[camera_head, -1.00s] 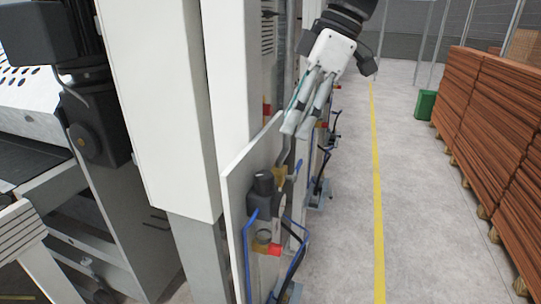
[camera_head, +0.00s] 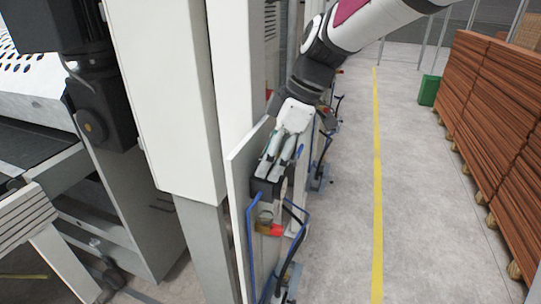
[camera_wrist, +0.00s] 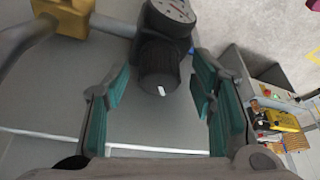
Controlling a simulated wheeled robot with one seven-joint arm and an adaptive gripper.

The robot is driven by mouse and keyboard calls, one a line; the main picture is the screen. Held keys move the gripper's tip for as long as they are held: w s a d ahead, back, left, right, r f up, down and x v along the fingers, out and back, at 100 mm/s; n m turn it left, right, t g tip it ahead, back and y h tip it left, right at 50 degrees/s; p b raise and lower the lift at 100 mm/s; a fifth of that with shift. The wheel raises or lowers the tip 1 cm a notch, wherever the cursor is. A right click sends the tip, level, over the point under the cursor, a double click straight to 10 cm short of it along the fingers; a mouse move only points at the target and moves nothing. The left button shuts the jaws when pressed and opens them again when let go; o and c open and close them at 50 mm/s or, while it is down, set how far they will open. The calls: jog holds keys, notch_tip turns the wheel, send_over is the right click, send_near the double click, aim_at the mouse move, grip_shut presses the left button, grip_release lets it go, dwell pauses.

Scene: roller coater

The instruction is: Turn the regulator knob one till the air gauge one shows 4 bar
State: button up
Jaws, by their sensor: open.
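The regulator knob (camera_wrist: 158,68) is black and ribbed, with a small white mark. In the wrist view it lies between and beyond the finger pads of my gripper (camera_wrist: 158,100). The pads stand apart on either side, and I see no contact. The air gauge (camera_wrist: 172,12) shows at the top edge of the wrist view, partly cut off; its reading cannot be told. In the head view my gripper (camera_head: 272,172) is over the top of the dark regulator body (camera_head: 268,187) on the white panel and hides the knob.
A yellow fitting (camera_wrist: 64,14) on a pipe is near the knob. Blue hoses (camera_head: 251,245) and a red part (camera_head: 277,230) are below the regulator. A tall white machine column (camera_head: 160,100) stands left. The floor to the right is clear up to the brown stacks (camera_head: 490,140).

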jog(key=c, duration=1.1)
jog(key=m, duration=0.1)
jog(key=m+t+p, duration=0.1)
jog(key=m, duration=0.1)
jog(key=shift+s+r, duration=0.1)
jog(key=shift+s, duration=0.15)
jog(key=shift+c, duration=0.2)
jog(key=shift+m+t+p, duration=0.35)
jog(key=shift+m+t, duration=0.15)
jog(key=shift+m, duration=0.7)
jog(key=shift+w, duration=0.1)
jog(key=o, duration=1.1)
jog(key=shift+o, duration=0.2)
